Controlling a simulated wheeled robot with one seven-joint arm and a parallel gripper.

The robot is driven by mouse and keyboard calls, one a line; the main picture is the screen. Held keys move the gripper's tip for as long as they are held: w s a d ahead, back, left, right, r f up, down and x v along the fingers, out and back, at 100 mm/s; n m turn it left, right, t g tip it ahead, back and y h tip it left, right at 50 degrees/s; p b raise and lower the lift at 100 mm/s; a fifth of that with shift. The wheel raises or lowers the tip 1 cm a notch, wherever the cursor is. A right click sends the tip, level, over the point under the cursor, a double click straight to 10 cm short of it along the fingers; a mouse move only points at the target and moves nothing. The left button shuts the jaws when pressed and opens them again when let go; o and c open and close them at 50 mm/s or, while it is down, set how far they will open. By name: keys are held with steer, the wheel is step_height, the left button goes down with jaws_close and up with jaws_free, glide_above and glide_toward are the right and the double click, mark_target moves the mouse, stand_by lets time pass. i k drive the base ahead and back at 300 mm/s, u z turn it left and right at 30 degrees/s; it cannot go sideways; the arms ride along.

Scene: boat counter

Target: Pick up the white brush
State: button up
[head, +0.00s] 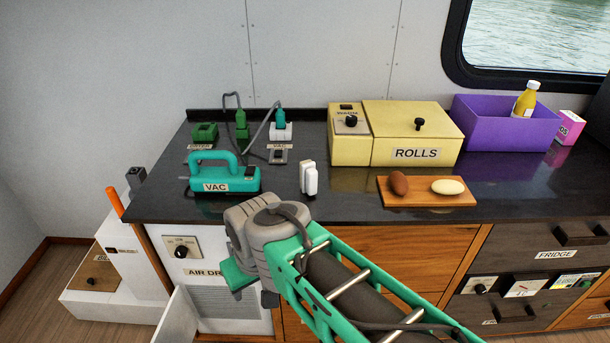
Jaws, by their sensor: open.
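A small white upright object (309,180), which I take to be the white brush, stands on the dark counter between the teal vacuum and the rolls box. Its bristles cannot be made out. My gripper (250,284) is at the end of my green and grey arm, in front of the counter's front edge, lower left of the brush. It is apart from the brush and nothing shows in it. The grey wrist hides much of the gripper, so its fingers are hard to make out.
A teal vacuum (225,178) stands left of the brush. Right of it are a yellow rolls box (415,130) and a wooden board (425,200) with two oval items. Green plugs with cables (242,128) are behind. A purple bin (490,130) stands far right.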

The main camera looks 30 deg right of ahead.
mark_target(308, 172)
steer(key=u, duration=2.2)
steer(key=k, duration=0.35)
steer(key=z, duration=1.15)
